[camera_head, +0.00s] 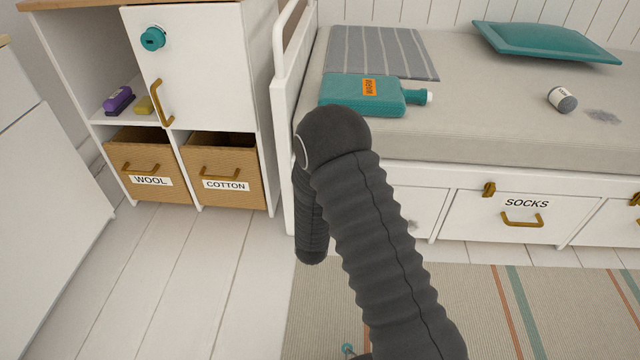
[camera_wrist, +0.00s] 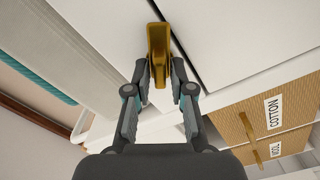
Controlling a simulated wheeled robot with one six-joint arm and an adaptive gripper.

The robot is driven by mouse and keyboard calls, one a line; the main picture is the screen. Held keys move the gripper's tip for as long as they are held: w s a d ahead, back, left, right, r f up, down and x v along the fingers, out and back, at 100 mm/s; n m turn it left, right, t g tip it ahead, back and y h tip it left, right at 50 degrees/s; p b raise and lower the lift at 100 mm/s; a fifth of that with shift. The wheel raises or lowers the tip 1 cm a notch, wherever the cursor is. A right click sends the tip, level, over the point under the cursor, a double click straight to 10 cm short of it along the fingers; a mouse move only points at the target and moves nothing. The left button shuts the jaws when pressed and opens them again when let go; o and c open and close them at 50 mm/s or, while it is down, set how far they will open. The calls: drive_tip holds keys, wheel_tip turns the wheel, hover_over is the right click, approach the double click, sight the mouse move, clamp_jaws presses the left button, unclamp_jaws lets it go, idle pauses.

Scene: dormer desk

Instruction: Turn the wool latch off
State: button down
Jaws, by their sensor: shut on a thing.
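My gripper (camera_wrist: 160,78) is shut on a brass latch (camera_wrist: 157,42) in the wrist view. The latch is an upright brass piece beside a dark seam between white panels, and the fingers sit on both sides of its lower end. In the camera_head view my arm hides the gripper and this latch. A basket labelled WOOL (camera_head: 147,160) stands in the lower left of the white cabinet; its label also shows at the right of the wrist view (camera_wrist: 277,149). I see no WOOL label on the panels by the held latch.
A COTTON basket (camera_head: 222,165) stands beside the wool one. The bed post (camera_head: 284,130) is close to my arm. A SOCKS drawer (camera_head: 510,215) with its own brass latch (camera_head: 489,189) is on the right. A striped rug (camera_head: 520,310) covers the floor in front.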

drive_tip(key=n, duration=0.6)
drive_tip(key=shift+a, duration=0.1)
idle(0.5)
drive_tip(key=c, duration=1.2)
unclamp_jaws()
drive_tip(key=shift+f, duration=0.1)
drive_tip(key=s, duration=1.2)
drive_tip(key=shift+a, duration=0.2)
